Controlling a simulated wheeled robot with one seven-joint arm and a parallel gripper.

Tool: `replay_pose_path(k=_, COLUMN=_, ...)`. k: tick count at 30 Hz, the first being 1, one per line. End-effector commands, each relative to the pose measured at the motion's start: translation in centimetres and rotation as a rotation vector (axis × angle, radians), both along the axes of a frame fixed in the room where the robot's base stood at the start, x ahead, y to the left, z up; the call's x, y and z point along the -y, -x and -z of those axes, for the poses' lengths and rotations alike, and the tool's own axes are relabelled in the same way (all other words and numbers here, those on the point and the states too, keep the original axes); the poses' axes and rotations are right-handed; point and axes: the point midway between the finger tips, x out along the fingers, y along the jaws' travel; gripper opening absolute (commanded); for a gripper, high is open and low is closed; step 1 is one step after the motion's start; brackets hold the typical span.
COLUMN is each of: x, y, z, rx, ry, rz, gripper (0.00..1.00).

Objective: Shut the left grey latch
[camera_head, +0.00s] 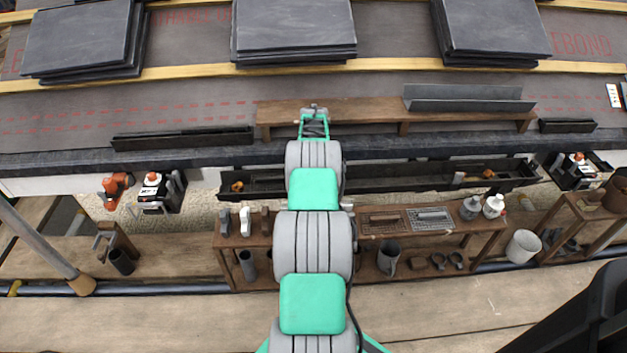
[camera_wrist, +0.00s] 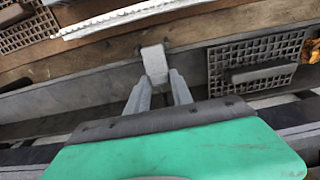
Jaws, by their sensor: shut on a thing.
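In the wrist view a small light grey latch (camera_wrist: 154,61) stands against a long dark grey board (camera_wrist: 80,95). My gripper (camera_wrist: 159,82) is closed around its lower end, with one finger on each side. In the head view my gripper (camera_head: 314,116) reaches over the middle of the roof to the front of a long wooden bench (camera_head: 360,113). The latch is too small there to make out clearly, and I cannot tell how far it is turned. I see no second latch clearly.
In the wrist view dark grilles with raised handles lie at the upper left (camera_wrist: 110,14) and right (camera_wrist: 262,58). In the head view a grey metal channel (camera_head: 468,104) lies on the bench's right end. Slate stacks (camera_head: 293,28) stand behind. A tool shelf (camera_head: 440,222) is in front.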

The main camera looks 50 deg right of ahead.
Motion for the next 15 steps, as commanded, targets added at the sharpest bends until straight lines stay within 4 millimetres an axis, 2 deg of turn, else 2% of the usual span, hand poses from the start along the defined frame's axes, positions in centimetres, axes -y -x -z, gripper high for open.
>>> replay_pose_path(k=15, x=0.04, y=0.00, z=0.33, rx=-0.035, ry=-0.040, rz=0.000, gripper=0.00)
